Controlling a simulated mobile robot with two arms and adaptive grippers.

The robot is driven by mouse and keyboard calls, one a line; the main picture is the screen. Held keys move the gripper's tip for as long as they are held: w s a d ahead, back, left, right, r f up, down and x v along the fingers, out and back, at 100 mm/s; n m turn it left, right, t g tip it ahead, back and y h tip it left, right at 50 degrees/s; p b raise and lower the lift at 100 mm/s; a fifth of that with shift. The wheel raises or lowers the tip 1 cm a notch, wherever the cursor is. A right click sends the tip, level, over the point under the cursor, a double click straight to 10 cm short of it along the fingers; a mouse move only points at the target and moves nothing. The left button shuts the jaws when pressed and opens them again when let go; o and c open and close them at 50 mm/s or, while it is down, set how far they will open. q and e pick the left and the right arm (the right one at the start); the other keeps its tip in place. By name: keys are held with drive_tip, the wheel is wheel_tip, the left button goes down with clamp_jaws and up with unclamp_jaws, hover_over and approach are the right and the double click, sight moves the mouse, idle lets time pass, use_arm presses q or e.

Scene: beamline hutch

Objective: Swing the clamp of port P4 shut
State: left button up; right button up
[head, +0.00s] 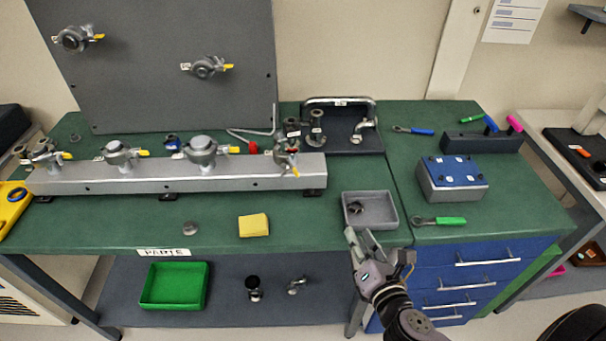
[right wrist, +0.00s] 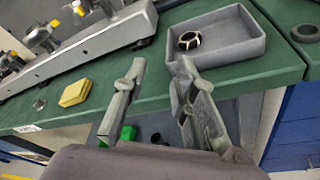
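Several ports with clamps sit on a long silver rail (head: 180,178) on the green bench. They include a left-end clamp (head: 45,157), a second clamp (head: 120,153), a larger capped one (head: 201,149) and a right-end clamp (head: 286,160). Two more clamped ports, one at upper left (head: 74,39) and one lower right (head: 205,67), are on the upright grey panel. I cannot read which port is P4. My right gripper (head: 362,234) is open and empty at the bench's front edge, beside the grey tray. The right wrist view shows its fingers apart (right wrist: 160,68). My left gripper is not in view.
A grey tray (head: 388,220) holds a dark ring (head: 355,208). A yellow block (head: 253,225) and a small grey disc (head: 190,228) lie before the rail. A blue-topped box (head: 455,181) and green-handled wrench (head: 440,221) are at right. The front bench strip is mostly clear.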

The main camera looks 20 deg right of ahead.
drive_tip(key=a+r+n+t+y, duration=0.2)
drive_tip(key=a+r+n+y, duration=0.4)
drive_tip(key=n, duration=0.5)
drive_tip(key=h+p, duration=0.2)
drive_tip(key=p, duration=0.3)
approach(298, 174)
drive_tip(key=w, duration=0.5)
drive_tip(key=w+a, duration=0.1)
drive_tip(key=w, duration=0.2)
drive_tip(key=shift+a+f, duration=0.1)
drive_tip(key=shift+a, duration=0.05)
drive_tip(key=shift+w+a, duration=0.1)
drive_tip(key=shift+w, duration=0.7)
clamp_jaws()
